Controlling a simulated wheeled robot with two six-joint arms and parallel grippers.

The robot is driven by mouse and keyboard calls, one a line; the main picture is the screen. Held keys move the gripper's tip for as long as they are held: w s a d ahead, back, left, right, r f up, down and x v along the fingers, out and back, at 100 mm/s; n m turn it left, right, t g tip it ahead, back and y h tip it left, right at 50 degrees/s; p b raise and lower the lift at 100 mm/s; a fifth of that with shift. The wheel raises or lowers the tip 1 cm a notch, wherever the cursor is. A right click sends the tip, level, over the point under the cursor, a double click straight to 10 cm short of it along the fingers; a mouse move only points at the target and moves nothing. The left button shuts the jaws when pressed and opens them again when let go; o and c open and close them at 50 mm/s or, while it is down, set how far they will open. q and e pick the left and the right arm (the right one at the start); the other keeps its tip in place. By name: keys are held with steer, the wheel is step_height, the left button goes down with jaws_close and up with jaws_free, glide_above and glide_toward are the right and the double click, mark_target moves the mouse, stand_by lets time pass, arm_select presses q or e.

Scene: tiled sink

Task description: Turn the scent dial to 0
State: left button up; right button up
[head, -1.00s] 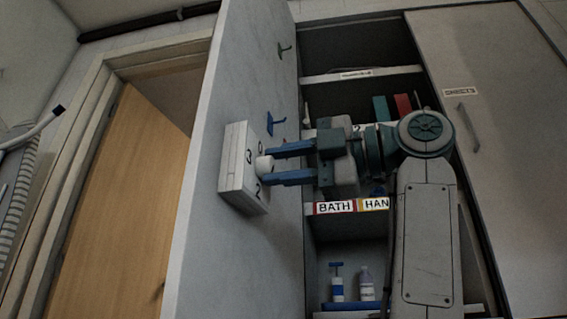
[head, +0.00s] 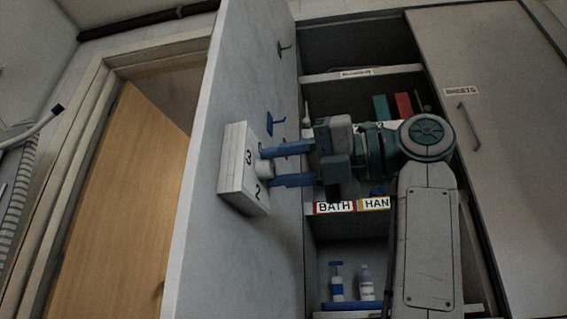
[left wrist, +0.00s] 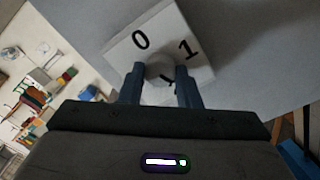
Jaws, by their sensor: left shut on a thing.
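The scent dial is a pale square box (head: 236,180) on the inner face of an open cabinet door, with dark numerals on its face. In the left wrist view the box (left wrist: 195,40) shows a 0 at upper left and a 1 at upper right. Its round whitish knob (left wrist: 160,70) has a dark mark on its lower part, partly hidden by the fingers. My left gripper (head: 268,167) has its blue fingers on either side of the knob and is shut on it. In the head view a 2 shows below the knob. My right gripper is not in view.
Behind my arm are shelves with BATH (head: 334,208) and HAN labels, and bottles (head: 366,283) below. A closed grey door (head: 500,130) is at right, and a wooden door (head: 120,210) at left.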

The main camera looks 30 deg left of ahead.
arm_select(q)
steer(key=n, duration=0.4)
steer(key=shift+n, duration=0.4)
steer(key=n, duration=0.3)
steer(key=shift+n+p, duration=0.35)
steer(key=shift+n, duration=0.05)
steer(key=n, duration=0.7)
steer(key=shift+h, duration=0.3)
steer(key=n, duration=0.3)
steer(key=shift+n, duration=0.4)
steer(key=n, duration=0.8)
steer(key=shift+n, duration=1.8)
